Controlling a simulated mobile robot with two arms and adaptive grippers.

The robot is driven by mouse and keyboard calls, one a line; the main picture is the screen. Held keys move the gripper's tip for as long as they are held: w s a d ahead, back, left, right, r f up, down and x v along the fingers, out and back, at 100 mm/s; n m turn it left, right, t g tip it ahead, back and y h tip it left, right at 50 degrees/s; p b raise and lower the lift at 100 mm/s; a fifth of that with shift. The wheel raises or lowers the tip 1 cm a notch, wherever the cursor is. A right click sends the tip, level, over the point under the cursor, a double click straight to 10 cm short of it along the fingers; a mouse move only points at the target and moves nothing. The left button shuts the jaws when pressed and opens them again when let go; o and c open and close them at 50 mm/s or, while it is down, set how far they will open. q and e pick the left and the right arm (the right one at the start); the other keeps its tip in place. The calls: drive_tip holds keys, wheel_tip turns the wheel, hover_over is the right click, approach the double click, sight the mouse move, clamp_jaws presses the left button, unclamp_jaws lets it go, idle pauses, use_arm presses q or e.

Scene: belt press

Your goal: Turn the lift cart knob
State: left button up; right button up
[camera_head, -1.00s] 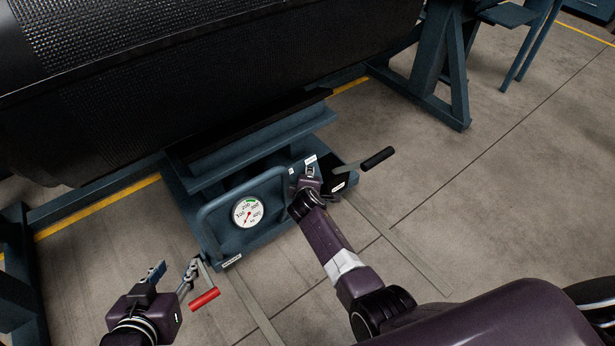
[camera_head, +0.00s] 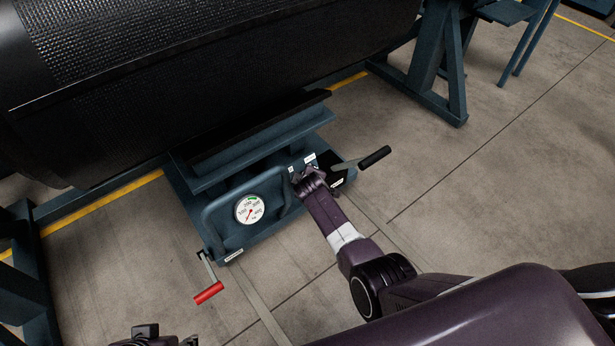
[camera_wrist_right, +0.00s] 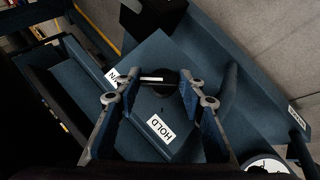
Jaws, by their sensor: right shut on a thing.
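The lift cart (camera_head: 226,177) stands under the big black roller. Its knob (camera_wrist_right: 160,95) is black and round with a white pointer line, and shows in the right wrist view above a HOLD label (camera_wrist_right: 160,128). My right gripper (camera_wrist_right: 158,82) is shut on the knob, one finger on each side of it. In the head view the right gripper (camera_head: 308,178) covers the knob at the cart's panel. My left gripper (camera_head: 150,335) is at the bottom edge, mostly cut off, and its fingers cannot be made out.
A round gauge (camera_head: 249,209) sits left of the knob. A red-handled crank (camera_head: 209,292) is at the cart's left, a black-handled lever (camera_head: 374,157) at its right. The black roller (camera_head: 200,80) overhangs the cart.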

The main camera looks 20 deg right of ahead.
drive_tip(key=shift+w+d+r, duration=0.2)
drive_tip(key=shift+w+r, duration=0.05)
drive_tip(key=shift+r, duration=0.05)
drive_tip(key=o, duration=1)
drive_tip(key=shift+o, duration=0.5)
drive_tip(key=shift+s+f, duration=0.1)
drive_tip(key=shift+f, duration=0.05)
drive_tip(key=shift+a, duration=0.1)
drive_tip(key=shift+s, duration=0.1)
drive_tip(key=v, duration=1.2)
